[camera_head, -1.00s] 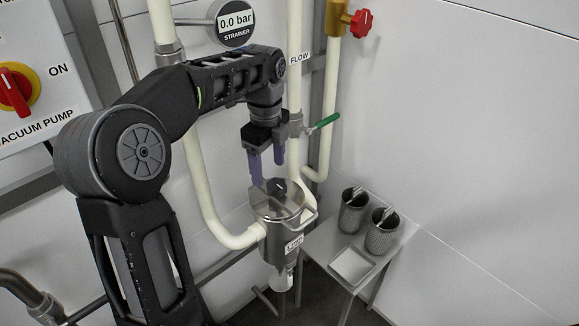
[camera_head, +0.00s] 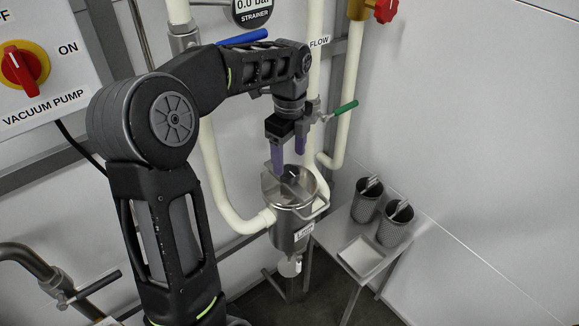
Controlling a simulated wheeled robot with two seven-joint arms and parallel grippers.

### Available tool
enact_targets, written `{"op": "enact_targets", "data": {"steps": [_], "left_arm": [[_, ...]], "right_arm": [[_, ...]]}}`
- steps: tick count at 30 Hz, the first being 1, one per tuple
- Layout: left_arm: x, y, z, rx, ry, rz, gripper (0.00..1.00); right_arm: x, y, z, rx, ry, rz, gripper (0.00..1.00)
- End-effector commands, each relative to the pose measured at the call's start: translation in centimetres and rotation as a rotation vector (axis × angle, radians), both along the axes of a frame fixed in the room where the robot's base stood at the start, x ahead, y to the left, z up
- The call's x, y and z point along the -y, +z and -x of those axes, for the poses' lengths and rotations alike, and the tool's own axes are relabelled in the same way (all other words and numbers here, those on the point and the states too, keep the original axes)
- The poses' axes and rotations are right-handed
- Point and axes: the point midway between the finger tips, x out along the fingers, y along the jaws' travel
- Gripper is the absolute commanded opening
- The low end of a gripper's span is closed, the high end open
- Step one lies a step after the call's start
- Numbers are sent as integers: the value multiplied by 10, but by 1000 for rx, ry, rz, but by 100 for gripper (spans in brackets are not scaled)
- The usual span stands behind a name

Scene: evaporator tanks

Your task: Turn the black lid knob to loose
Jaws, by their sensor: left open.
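The steel strainer pot (camera_head: 292,232) hangs on the white pipes at the middle of the view, with a round lid (camera_head: 277,189) on top. The black lid knob (camera_head: 290,176) stands at the lid's centre, partly hidden by a finger. My left gripper (camera_head: 289,164) points down over the lid with its two purple fingers apart. The fingertips are at or just above the knob; I cannot tell whether they touch it. My right gripper is not in view.
A bar handle (camera_head: 312,207) sticks out at the lid's right side. A green valve lever (camera_head: 345,107) and a blue lever (camera_head: 243,38) are near my arm. A small table (camera_head: 337,228) at right holds two mesh cups (camera_head: 394,225) and a white tray (camera_head: 362,255).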

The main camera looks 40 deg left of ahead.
Motion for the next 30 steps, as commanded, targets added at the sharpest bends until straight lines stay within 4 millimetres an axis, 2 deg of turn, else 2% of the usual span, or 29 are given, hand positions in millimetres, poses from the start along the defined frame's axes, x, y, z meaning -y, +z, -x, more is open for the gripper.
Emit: {"op": "enact_targets", "data": {"steps": [6, 9, 19, 30], "left_arm": [[0, -33, 1, -4, 1, 1, 67], [0, -42, 1, -2, 2, 1, 67], [0, -46, 0, 1, 1, 1, 67], [0, -46, 0, 0, 0, 1, 37]], "right_arm": [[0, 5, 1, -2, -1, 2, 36], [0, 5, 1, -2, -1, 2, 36], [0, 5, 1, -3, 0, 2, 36], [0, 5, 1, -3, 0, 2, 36]]}}
